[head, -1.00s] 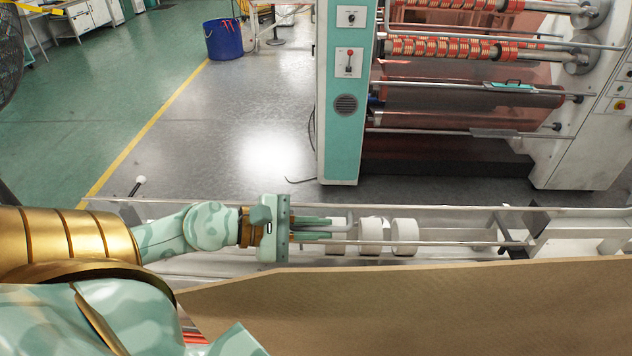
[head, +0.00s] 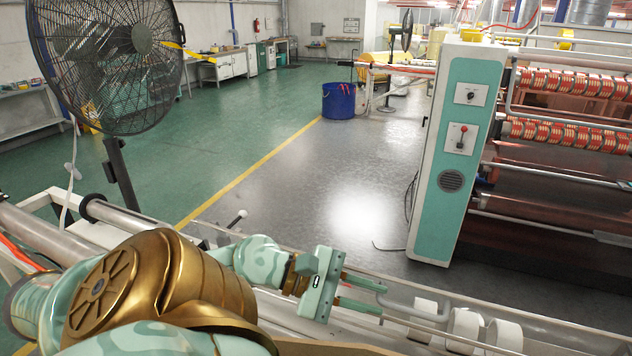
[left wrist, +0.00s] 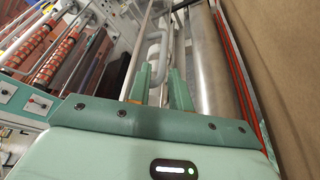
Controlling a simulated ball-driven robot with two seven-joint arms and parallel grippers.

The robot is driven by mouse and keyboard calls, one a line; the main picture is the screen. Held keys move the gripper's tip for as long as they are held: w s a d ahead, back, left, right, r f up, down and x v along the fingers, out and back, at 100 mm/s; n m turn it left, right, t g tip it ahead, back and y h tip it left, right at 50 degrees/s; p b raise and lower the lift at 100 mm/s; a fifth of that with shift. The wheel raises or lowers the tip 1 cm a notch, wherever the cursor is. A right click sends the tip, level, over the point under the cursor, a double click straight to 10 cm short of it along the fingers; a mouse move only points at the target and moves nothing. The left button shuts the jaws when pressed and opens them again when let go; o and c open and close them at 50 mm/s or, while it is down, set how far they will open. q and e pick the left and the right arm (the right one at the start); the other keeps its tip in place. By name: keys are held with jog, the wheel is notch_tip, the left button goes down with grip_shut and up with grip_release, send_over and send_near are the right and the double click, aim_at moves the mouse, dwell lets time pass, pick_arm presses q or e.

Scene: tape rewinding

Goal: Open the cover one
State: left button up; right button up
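My left gripper (head: 382,299) reaches right over the near rail of the machine. Its two green fingers are apart, with no object clearly held between them. A grey bent bar like a handle (head: 368,284) lies close to the fingers; it also shows in the left wrist view (left wrist: 155,48), just beyond the left gripper (left wrist: 160,78). I cannot tell whether the fingers touch it. No part is clearly recognisable as cover one. My right gripper is in neither view now.
Several white rolls (head: 464,328) sit right of the gripper. A teal and white machine (head: 462,160) with striped red rollers stands behind. A black fan (head: 105,60) stands at the left and a blue bin (head: 338,101) at the back. The floor between is clear.

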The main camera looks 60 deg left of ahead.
pick_arm(q)
jog(key=v, duration=0.9)
jog(key=shift+s, duration=0.2)
jog(key=shift+a, duration=0.15)
